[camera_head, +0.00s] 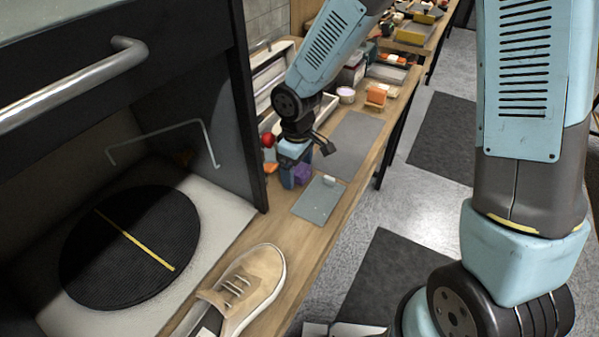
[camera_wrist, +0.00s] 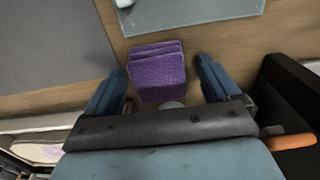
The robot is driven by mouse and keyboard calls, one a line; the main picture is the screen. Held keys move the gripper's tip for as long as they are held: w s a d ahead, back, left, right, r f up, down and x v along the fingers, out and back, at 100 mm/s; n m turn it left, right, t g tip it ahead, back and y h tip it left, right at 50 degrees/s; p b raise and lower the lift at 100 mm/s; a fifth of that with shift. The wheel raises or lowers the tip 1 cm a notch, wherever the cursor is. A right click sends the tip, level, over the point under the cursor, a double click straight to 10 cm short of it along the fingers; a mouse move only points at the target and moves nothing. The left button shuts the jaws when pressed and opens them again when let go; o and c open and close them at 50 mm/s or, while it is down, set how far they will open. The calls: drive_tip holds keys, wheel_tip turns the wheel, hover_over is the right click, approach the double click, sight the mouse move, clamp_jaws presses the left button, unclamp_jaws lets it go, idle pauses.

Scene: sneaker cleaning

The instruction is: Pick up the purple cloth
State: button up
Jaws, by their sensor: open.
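The purple cloth (camera_wrist: 158,75) is a folded, stacked block lying on the wooden bench in the wrist view. It also shows in the head view (camera_head: 302,172), partly hidden by my gripper. My gripper (camera_wrist: 161,72) is open, with one blue finger on each side of the cloth and a gap to each. In the head view my gripper (camera_head: 293,180) points down at the bench. I cannot tell whether the fingertips touch the bench.
A grey mat (camera_head: 319,200) with a small white block lies beside the cloth. A larger grey mat (camera_head: 353,143) lies further along the bench. A tan sneaker (camera_head: 245,287) stands nearer. A dark cabinet with a round black turntable (camera_head: 130,246) is at left.

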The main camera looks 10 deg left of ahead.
drive_tip(key=c, duration=1)
drive_tip(key=shift+c, duration=0.2)
drive_tip(key=shift+r, duration=0.1)
drive_tip(key=shift+r, duration=0.65)
drive_tip(key=s+d+r, duration=0.8)
drive_tip(key=s+r, duration=0.3)
drive_tip(key=shift+s+d+r, duration=0.15)
drive_tip(key=shift+d+r, duration=0.05)
drive_tip(key=shift+r, duration=0.1)
